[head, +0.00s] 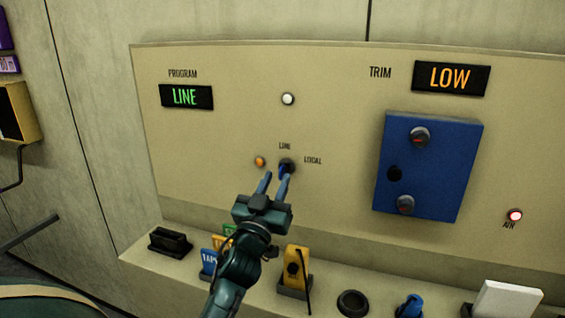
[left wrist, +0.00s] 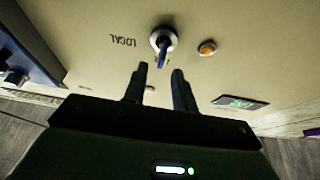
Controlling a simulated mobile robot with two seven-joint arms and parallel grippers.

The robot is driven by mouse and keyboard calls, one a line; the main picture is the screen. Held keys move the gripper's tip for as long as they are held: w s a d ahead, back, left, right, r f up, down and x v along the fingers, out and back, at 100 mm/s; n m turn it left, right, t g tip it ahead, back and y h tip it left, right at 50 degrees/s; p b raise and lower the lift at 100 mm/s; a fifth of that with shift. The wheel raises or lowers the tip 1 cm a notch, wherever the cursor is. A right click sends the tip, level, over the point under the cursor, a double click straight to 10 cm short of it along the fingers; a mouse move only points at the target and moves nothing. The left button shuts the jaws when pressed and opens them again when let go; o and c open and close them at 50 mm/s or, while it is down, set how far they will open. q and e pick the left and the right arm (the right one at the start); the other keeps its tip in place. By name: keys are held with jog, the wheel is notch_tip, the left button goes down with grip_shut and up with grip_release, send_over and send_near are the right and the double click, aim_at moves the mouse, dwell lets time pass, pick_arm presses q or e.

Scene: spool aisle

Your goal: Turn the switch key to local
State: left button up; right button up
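The switch key (head: 285,168) is a blue key in a round dark-rimmed lock on the beige panel. The label LINE is above it and LOCAL to its right. In the left wrist view, which shows the panel upside down, the blue key (left wrist: 163,45) stands in a silver ring and appears to line up with LINE. The PROGRAM display (head: 186,97) reads LINE in green. My left gripper (head: 274,178) is just below the key, its fingers apart with nothing between them. In the left wrist view, its fingertips (left wrist: 160,72) stop short of the key. My right gripper is not seen.
An orange lamp (head: 260,161) sits close left of the key. A white button (head: 288,99) is above, and a blue plate (head: 428,165) with knobs is to the right. The ledge below holds a yellow tagged item (head: 295,268) and several other objects. The panel around LOCAL is clear.

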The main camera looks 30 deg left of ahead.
aim_at(280, 173)
pick_arm(q)
jog(key=shift+p+x, duration=0.4)
jog(key=shift+x, duration=1.95)
grip_shut()
